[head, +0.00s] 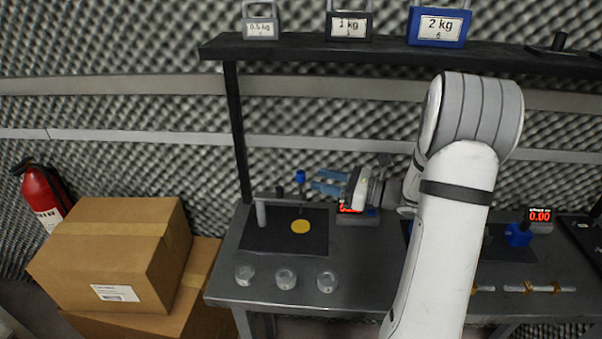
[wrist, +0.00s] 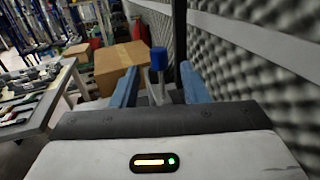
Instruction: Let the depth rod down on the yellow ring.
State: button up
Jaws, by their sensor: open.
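The depth rod has a blue knob (head: 300,176) on top and stands upright at the left of the bench, its thin shaft hanging down above a black mat. The yellow ring (head: 300,226) lies flat on that mat below the rod; from here it looks like a round yellow disc. My gripper (head: 328,182) is open, its two blue fingers pointing left toward the knob. In the wrist view the blue knob (wrist: 158,58) shows between the fingers (wrist: 158,85), near and beyond their tips. The fingers do not visibly touch it.
A grey post (head: 261,214) stands left of the rod. Several clear jars (head: 286,279) line the front bench edge. Weights (head: 349,25) stand on the shelf above. Cardboard boxes (head: 115,250) stand left of the bench.

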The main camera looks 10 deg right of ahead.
aim_at(300, 180)
jog(key=p+x, duration=0.1)
jog(key=x, duration=0.5)
jog(key=shift+w+a, duration=0.1)
jog(key=shift+a, duration=0.2)
